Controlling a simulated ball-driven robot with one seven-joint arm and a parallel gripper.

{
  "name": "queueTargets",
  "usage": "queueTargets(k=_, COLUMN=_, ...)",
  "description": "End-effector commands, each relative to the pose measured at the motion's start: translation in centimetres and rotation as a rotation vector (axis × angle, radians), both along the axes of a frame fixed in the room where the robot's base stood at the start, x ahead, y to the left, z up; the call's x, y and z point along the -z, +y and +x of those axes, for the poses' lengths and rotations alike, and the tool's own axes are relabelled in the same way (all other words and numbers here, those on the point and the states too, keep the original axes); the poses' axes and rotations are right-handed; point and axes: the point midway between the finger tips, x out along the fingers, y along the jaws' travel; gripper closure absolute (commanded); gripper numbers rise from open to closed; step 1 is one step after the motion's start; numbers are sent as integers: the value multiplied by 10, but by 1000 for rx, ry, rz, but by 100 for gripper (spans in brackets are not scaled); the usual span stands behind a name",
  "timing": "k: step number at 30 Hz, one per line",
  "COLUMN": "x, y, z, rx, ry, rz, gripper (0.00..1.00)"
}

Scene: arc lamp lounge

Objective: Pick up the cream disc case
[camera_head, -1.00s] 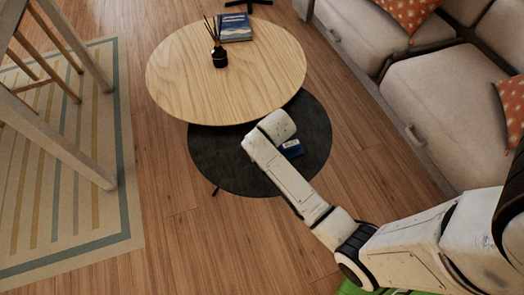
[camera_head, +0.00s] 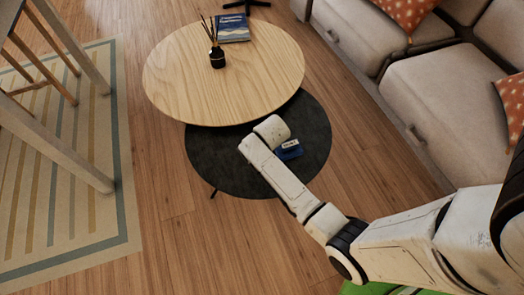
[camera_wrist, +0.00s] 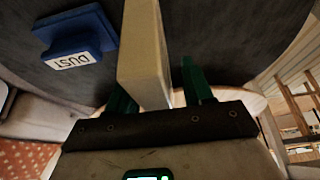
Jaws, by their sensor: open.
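The cream disc case (camera_wrist: 143,40) shows in the wrist view as a long, pale block, seen along its narrow side above the dark round surface. My gripper (camera_wrist: 156,80) is open, with one green finger on each side of the case's near end. The case sits closer to the left finger, and I cannot tell whether they touch. The right finger stands clear of it. In the head view my arm hides the case and the fingers.
A blue object labelled DUST (camera_wrist: 78,36) lies left of the case on the dark lower round top (camera_head: 225,165); it also shows in the head view (camera_head: 290,154). The wooden tabletop (camera_head: 215,95) holds a reed diffuser (camera_head: 217,58) and book (camera_head: 232,28). A sofa (camera_head: 450,100) stands right.

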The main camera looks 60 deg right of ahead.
Motion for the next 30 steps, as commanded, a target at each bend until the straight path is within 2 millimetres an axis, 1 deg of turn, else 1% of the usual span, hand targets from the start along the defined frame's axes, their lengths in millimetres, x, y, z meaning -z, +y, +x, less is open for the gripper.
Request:
queueTargets(k=16, x=4, y=0, z=0, rx=0, ry=0, rz=0, gripper=49)
queueTargets(k=17, x=4, y=0, z=0, rx=0, ry=0, rz=0, gripper=51)
queueTargets(k=30, x=4, y=0, z=0, rx=0, ry=0, rz=0, gripper=93)
